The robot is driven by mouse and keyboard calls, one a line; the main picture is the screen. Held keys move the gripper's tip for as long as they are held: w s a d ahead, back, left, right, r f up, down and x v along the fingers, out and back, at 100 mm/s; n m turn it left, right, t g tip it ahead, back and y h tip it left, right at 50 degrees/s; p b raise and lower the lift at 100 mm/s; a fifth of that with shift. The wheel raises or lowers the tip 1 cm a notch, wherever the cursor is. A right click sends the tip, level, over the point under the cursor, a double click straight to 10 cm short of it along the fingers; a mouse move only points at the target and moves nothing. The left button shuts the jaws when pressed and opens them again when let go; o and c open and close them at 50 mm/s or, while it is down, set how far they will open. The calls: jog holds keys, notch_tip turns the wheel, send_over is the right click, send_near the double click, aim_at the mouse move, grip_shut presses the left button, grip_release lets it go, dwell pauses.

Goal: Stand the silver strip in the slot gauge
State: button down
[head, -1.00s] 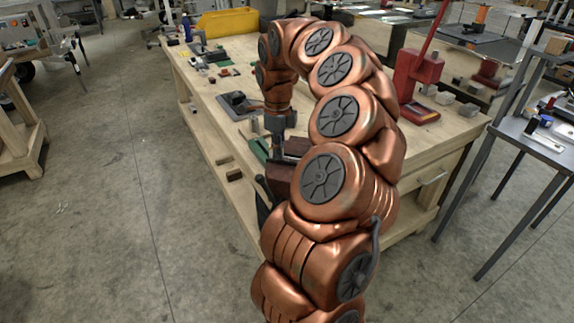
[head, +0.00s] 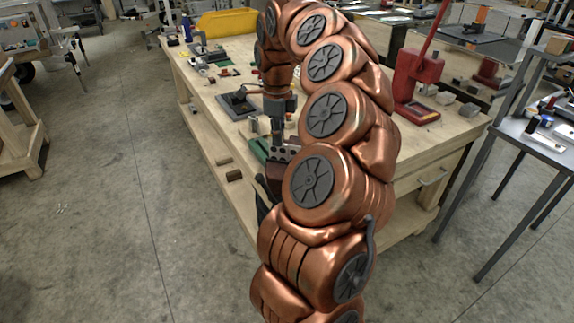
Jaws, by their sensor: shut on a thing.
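My gripper (head: 277,136) points down over the near part of the wooden workbench, left of my arm's lower links. Its fingers are small and partly hidden, and they look closed. Just below the fingertips is a grey metallic piece with small dark holes (head: 287,153). I cannot tell for sure whether it is the silver strip or part of a fixture. A dark brown block (head: 276,178) lies below it, partly behind my arm. I cannot make out the slot gauge with certainty.
The workbench (head: 330,110) carries a dark plate (head: 238,104), a green piece (head: 258,149), a red press (head: 415,85) and several small grey blocks. A yellow bin (head: 228,22) stands at the far end. A grey side table (head: 545,140) is at the right.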

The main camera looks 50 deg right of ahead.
jog(key=shift+r, duration=3.1)
